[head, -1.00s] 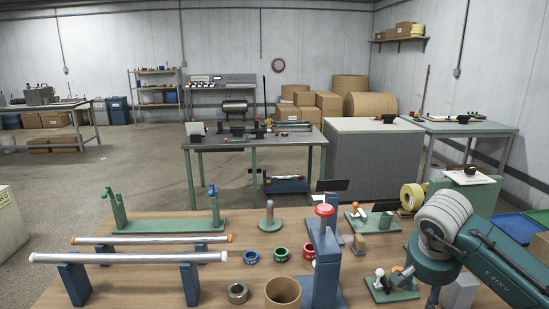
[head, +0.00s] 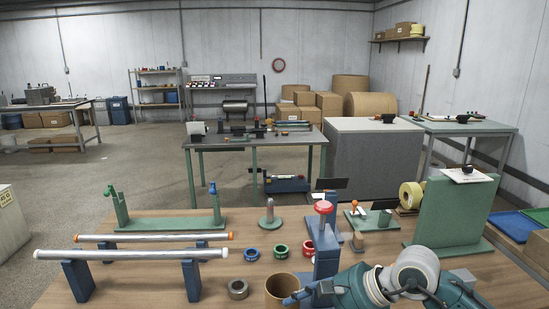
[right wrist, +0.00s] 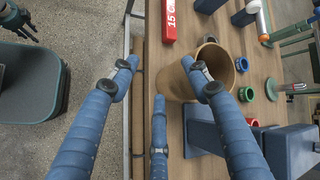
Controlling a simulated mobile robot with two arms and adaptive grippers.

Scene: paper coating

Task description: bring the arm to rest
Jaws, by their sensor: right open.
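My right arm (head: 400,280) reaches in from the lower right of the head view, low over the front right of the wooden table. Its gripper (head: 303,293) is beside the cardboard tube (head: 283,290) and the blue stand with the red knob (head: 325,245). In the right wrist view the blue fingers (right wrist: 160,78) are spread, with nothing held between them. The tube (right wrist: 238,95) is just beyond the right finger, which overlaps it; I cannot tell whether they touch. A dark hand, apparently my left gripper (right wrist: 15,20), shows partly at the upper left edge; its opening is unclear.
Two rods (head: 130,253) lie on blue supports at the left. Blue and green rings (head: 281,252), a metal ring (head: 238,289) and a green upright panel (head: 455,215) are on the table (head: 150,290). A red bar (right wrist: 169,20) lies near the table edge.

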